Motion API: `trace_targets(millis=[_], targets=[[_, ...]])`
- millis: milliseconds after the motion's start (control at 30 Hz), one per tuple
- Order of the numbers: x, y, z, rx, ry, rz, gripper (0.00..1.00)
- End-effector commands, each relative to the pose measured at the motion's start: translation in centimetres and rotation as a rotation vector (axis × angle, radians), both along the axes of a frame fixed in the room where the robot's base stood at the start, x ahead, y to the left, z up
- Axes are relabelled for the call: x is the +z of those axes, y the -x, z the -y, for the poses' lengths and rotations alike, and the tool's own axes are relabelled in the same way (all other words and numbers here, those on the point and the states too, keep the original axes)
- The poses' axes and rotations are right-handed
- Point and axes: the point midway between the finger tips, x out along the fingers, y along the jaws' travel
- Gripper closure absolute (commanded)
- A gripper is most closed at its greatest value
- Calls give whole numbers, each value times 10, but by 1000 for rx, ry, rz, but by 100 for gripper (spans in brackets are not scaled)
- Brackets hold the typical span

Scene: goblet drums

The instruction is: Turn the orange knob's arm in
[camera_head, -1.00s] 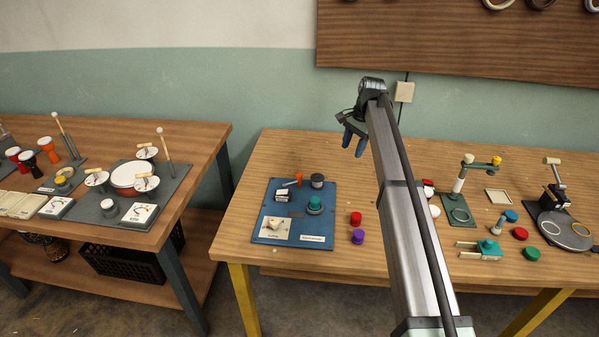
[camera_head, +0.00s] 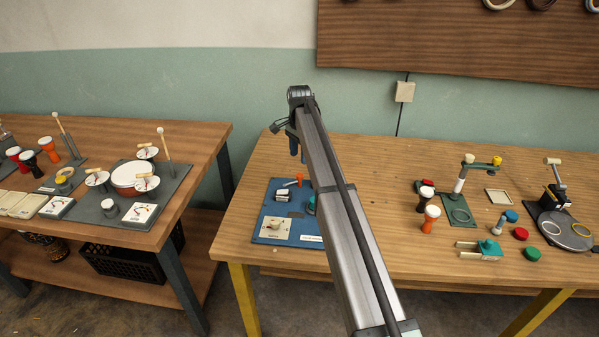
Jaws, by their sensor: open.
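The orange knob (camera_head: 299,178) stands near the back of the blue board (camera_head: 266,196). A thin arm (camera_head: 288,183) reaches out from it toward the left. The teal knob (camera_head: 311,205) on the board is partly hidden by my arm, and the board's right side is hidden too.
A cream plate with a pointer (camera_head: 277,228) lies at the board's front left. Two small goblet drums (camera_head: 431,219) stand right of my arm. A teal slider block (camera_head: 487,249) and a dark stand (camera_head: 566,226) are farther right. The table behind the board is clear.

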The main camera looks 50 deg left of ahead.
Motion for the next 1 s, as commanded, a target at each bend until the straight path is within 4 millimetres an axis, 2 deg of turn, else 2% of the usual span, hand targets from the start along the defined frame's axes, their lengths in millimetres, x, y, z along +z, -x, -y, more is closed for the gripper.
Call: trace_targets(millis=[200,400,600,933,1000], targets=[[-39,0,1,0,1,-1,47],[-65,0,0,1,0,-1,47],[-78,0,0,1,-1,0,47],[-80,0,0,1,-1,0,47],[-80,0,0,1,-1,0,52]])
